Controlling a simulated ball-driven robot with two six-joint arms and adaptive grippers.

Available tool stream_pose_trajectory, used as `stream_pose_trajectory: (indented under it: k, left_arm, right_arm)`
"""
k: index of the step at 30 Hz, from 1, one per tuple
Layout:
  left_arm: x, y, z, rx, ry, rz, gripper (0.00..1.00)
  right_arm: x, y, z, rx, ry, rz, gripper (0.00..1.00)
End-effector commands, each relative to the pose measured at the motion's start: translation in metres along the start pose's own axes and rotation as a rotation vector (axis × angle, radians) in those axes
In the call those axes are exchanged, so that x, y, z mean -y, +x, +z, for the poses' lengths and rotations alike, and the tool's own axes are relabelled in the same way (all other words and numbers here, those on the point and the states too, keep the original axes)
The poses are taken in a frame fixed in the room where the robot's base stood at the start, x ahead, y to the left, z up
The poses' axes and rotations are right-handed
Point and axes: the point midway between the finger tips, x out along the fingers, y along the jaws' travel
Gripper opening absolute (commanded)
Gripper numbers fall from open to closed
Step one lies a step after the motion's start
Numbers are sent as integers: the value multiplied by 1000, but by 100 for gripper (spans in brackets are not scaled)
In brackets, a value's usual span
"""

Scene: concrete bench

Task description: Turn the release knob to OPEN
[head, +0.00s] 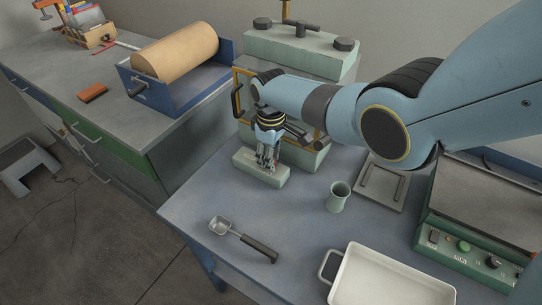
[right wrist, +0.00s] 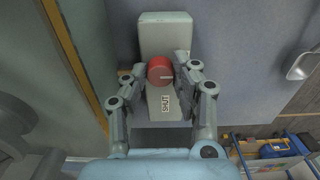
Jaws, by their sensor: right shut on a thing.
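The release knob (right wrist: 159,69) is a round red knob on a pale green box (right wrist: 166,32) in the right wrist view. A pale pointer line on it points to the right of that picture. The label SHUT shows on the box below the knob; I cannot make out an OPEN label. My right gripper (right wrist: 160,72) is shut on the knob, one finger on each side. In the head view my right gripper (head: 267,163) reaches down onto the box (head: 270,178), and its fingers hide the knob. My left gripper is in no view.
A green cup (head: 339,197), a ladle (head: 243,239) and a white tray (head: 385,280) stand or lie on the blue-grey bench. A large green machine (head: 300,50) with an orange-framed front is just behind the box. A control unit (head: 470,248) is at right.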

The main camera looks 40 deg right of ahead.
Motion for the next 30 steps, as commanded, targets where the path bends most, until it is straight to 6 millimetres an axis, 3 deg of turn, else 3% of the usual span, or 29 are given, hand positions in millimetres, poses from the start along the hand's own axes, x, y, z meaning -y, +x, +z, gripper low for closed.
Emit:
stream_pose_trajectory:
  k: [1, 2, 7, 20, 23, 30]
  left_arm:
    - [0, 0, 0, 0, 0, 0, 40]
    - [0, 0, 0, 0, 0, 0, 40]
    - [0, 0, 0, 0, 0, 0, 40]
    - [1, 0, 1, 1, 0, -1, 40]
    - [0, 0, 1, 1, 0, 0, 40]
    - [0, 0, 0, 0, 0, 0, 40]
  right_arm:
    - [0, 0, -1, -3, 0, -1, 0]
    - [1, 0, -1, -3, 0, -1, 29]
    - [0, 0, -1, -2, 0, -1, 51]
    - [0, -10, -1, -2, 0, 1, 51]
    - [0, -23, -1, -4, 0, 2, 51]
    - [-1, -75, -2, -6, 0, 3, 51]
